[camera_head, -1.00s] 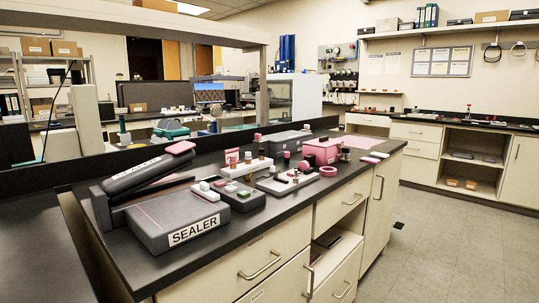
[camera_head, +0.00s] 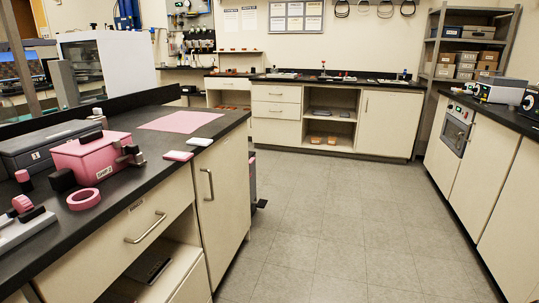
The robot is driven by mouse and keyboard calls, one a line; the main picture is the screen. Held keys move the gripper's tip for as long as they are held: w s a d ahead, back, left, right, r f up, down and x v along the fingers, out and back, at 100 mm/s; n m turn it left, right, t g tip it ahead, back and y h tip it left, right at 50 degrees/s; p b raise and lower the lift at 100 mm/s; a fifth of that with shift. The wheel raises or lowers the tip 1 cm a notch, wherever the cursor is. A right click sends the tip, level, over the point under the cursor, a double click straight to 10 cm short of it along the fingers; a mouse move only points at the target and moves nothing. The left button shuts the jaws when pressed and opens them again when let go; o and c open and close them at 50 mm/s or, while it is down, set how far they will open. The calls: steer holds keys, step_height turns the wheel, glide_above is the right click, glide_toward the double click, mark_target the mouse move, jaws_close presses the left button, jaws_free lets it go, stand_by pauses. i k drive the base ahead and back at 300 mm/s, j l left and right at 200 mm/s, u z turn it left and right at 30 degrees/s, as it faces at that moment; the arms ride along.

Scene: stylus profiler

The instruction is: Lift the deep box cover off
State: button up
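A pink box (camera_head: 98,164) with a printed label stands on the dark bench top at the left. Its pink top (camera_head: 88,143) seems to be a cover in place, with a dark knob (camera_head: 90,136) on it and a dark clasp-like part (camera_head: 129,155) at its right side. A wide, flatter grey box (camera_head: 45,143) with a small label stands behind and left of it, also closed on top. I cannot tell for sure which is the deep box. My gripper is not in view.
The dark bench top (camera_head: 130,190) also bears a pink ring (camera_head: 83,199), a pink mat (camera_head: 181,121) and two small flat blocks (camera_head: 178,156). The grey tiled floor (camera_head: 330,220) is clear. More cabinets (camera_head: 385,124) line the back and right.

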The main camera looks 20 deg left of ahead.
mark_target(95, 140)
steer(key=i+u, duration=0.1)
steer(key=i, duration=1.6)
steer(key=i+u, duration=0.15)
steer(key=i, duration=0.3)
steer(key=i+l+u, duration=0.1)
steer(key=i, duration=0.4)
steer(key=i+l+u, duration=0.15)
steer(key=i, duration=0.3)
steer(key=u, duration=3.6)
steer(key=k+l, duration=0.05)
